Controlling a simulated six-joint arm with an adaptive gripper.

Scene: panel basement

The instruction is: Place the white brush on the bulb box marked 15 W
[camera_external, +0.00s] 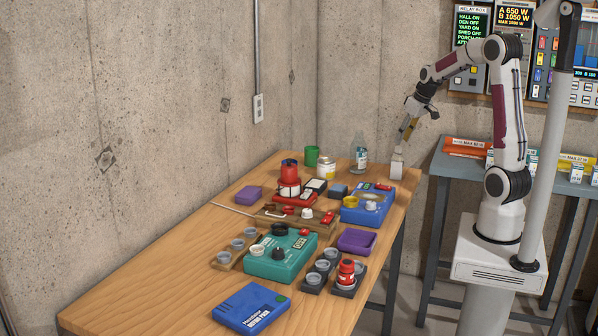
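My gripper (408,129) points down over the far right end of the wooden table. A yellowish strip shows between or along its fingers, and it is too small to tell whether they are closed on anything. Just below is a white block-like thing (396,166) with a narrow top. It may be the white brush, but I cannot tell, nor whether it touches the gripper. Small white-and-green boxes that look like bulb boxes (576,173) stand on the grey table at right. Their markings are too small to read, so I cannot pick out the 15 W one.
The wooden table (190,290) holds a teal device (281,262), a blue device (366,207), a blue box (251,307), purple trays, red parts and a clear bottle (358,150). Orange and yellow bins stand on the grey table (452,168). A gap separates the tables. A grey pole rises at right.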

